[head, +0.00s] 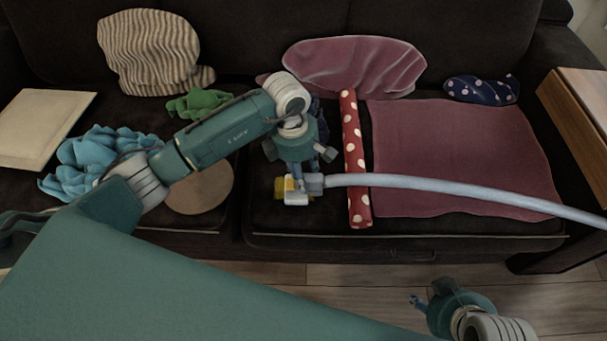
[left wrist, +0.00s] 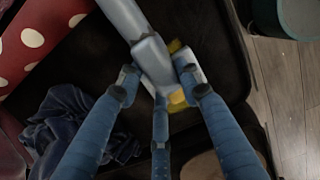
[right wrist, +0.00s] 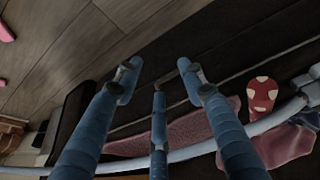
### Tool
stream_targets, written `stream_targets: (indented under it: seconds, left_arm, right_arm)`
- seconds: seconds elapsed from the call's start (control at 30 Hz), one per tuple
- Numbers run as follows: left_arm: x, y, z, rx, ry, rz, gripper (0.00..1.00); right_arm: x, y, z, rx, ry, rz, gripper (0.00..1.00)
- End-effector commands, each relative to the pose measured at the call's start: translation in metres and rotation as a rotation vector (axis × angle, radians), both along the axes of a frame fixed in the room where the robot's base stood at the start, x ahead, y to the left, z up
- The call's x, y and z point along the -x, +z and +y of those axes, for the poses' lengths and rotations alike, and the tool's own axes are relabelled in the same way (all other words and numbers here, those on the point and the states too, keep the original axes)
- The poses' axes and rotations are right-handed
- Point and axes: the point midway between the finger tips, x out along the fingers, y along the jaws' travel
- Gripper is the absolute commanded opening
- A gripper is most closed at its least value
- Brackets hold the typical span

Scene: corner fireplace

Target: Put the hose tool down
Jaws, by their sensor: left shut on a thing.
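The hose tool has a yellow and white head (head: 291,191) and a long pale grey hose (head: 450,187), which runs right across the sofa to the picture's edge. My left gripper (head: 303,178) is shut on the hose tool near its head, over the dark sofa seat. In the left wrist view the blue fingers close around the grey tool body (left wrist: 154,58), with yellow showing behind. I cannot tell whether the tool touches the seat. My right gripper (head: 416,301) is in front of the sofa, low in the head view. Its fingers are apart and empty in the right wrist view (right wrist: 160,76).
A red polka-dot roll (head: 350,135) lies under the hose, beside a mauve cloth (head: 450,140). A round brown disc (head: 205,190), blue cloth (head: 75,165), green cloth (head: 197,103) and cream board (head: 42,125) lie left. A wooden side table (head: 585,110) stands right.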

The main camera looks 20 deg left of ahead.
Motion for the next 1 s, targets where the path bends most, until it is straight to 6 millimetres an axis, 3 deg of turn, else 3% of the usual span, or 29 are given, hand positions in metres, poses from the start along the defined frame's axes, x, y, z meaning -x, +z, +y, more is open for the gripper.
stream_targets:
  seconds: [0.03,0.1,0.47,0.57,0.7,1.0]
  left_arm:
    - [0.000,0.000,0.000,0.000,0.000,0.000,0.41]
    - [0.000,0.000,0.000,0.000,0.000,0.000,0.54]
    - [0.000,0.001,0.000,0.000,0.000,0.000,0.54]
    - [0.000,0.004,0.000,0.000,0.000,0.000,0.54]
    - [-0.001,0.037,0.005,-0.002,0.000,-0.006,0.54]
    - [0.002,0.099,0.011,-0.001,-0.001,-0.004,0.54]
  right_arm:
    - [-0.002,0.001,0.001,-0.001,0.000,-0.006,0.40]
    - [-0.003,0.001,0.001,-0.001,0.001,-0.007,0.40]
    - [-0.001,0.001,0.000,-0.001,0.001,0.000,0.40]
    - [0.015,-0.003,-0.001,0.005,-0.004,0.056,0.40]
    - [0.029,0.001,-0.005,0.016,-0.008,0.106,0.40]
    - [0.026,0.013,-0.006,0.017,-0.008,0.098,0.40]
